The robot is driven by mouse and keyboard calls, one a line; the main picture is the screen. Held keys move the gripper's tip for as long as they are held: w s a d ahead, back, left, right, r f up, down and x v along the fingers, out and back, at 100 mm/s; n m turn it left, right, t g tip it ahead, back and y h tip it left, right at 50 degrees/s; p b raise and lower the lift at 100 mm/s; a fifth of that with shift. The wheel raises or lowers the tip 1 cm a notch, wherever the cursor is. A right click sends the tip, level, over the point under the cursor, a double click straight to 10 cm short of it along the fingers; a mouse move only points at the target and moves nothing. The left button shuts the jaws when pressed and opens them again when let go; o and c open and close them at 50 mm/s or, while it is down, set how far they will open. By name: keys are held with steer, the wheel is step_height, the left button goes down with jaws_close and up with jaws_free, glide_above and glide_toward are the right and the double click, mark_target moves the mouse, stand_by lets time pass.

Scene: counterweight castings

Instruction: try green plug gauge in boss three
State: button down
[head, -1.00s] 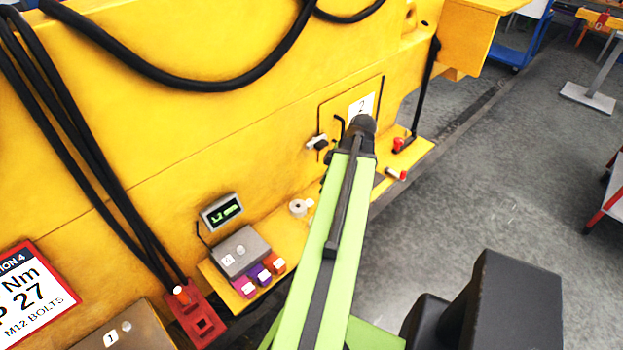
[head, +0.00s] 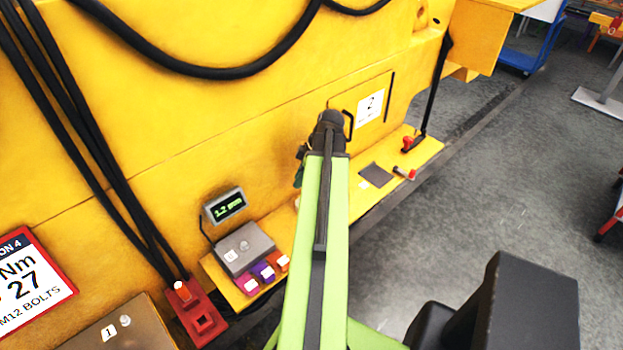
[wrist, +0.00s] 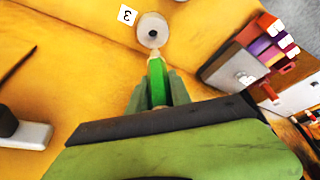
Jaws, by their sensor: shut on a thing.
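The green plug gauge (wrist: 157,78) is held between the fingers of my gripper (wrist: 157,92) in the wrist view. Its pale tip points up the picture at boss three (wrist: 146,23), a pale round piece with a dark hole, beside a label marked 3 (wrist: 127,15). The tip appears at the boss's lower edge, just short of the hole in the picture; I cannot tell whether they touch. In the head view my gripper (head: 301,168) is mostly hidden behind my arm, and boss three and the gauge are not visible.
A grey case (head: 243,248) with purple and orange blocks sits on the yellow ledge, below a small display (head: 224,205). A red holder (head: 196,312) stands at lower left. A dark pad (head: 377,174) and red-ended pin (head: 404,173) lie right. Black hoses hang along the yellow wall.

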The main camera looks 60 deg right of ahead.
steer(key=shift+f+b, duration=2.4)
steer(key=shift+f+b, duration=1.1)
stand_by(0.6)
steer(key=c, duration=1.1)
jaws_free()
steer(key=shift+s, duration=0.1)
steer(key=p+v, duration=1.6)
steer(key=v, duration=0.1)
steer(key=shift+s+r, duration=0.15)
steer(key=shift+r, duration=0.05)
